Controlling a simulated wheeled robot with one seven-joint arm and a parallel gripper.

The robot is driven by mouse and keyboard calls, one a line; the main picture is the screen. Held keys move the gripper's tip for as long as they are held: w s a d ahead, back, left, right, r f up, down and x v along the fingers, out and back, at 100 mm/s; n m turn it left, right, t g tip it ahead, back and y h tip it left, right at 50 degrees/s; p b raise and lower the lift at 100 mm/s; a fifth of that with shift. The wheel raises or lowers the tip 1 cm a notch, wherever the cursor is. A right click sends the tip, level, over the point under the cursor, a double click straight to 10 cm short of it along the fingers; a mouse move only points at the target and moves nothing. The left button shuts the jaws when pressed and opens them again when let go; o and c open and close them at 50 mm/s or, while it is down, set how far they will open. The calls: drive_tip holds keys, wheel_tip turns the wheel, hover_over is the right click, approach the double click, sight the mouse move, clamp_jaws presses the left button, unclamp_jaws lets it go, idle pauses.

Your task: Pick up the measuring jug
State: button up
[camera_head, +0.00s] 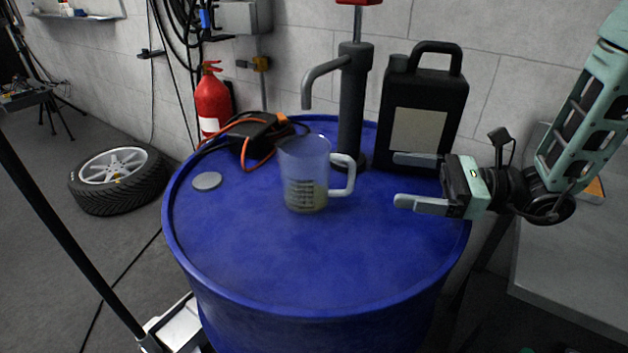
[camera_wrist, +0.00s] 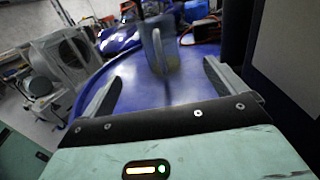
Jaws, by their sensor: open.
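The measuring jug (camera_head: 305,172) is clear, with dark markings and a pale handle on its right side. It stands upright on the blue drum (camera_head: 330,255), near the middle of the lid. My gripper (camera_head: 408,180) is open and empty, to the right of the jug and apart from it, with its fingers pointing left toward the handle. In the wrist view the jug (camera_wrist: 159,48) shows beyond and between the two open fingers (camera_wrist: 160,82). The wrist view is somewhat blurred around the jug.
A grey hand pump (camera_head: 352,105) stands behind the jug. A black canister (camera_head: 422,110) stands behind my gripper. A black device with orange cable (camera_head: 258,132) and a grey disc (camera_head: 207,181) lie left of the jug. The front of the lid is clear.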

approach(324, 169)
drive_tip(key=w+a, duration=0.1)
drive_tip(key=a, duration=0.1)
drive_tip(key=w+a+f, duration=0.1)
drive_tip(key=w+a, duration=0.1)
drive_tip(key=shift+w+f, duration=0.2)
drive_tip(key=shift+w, duration=0.15)
drive_tip(key=shift+f+p+x, duration=0.15)
drive_tip(key=shift+p+x, duration=0.15)
drive_tip(key=shift+x, duration=1.1)
drive_tip(key=shift+f+p+x, duration=0.15)
drive_tip(key=shift+p+x, duration=0.1)
drive_tip(key=shift+x, duration=1.15)
drive_tip(key=shift+s, duration=0.1)
drive_tip(key=c, duration=1.2)
drive_tip(key=shift+r, duration=0.2)
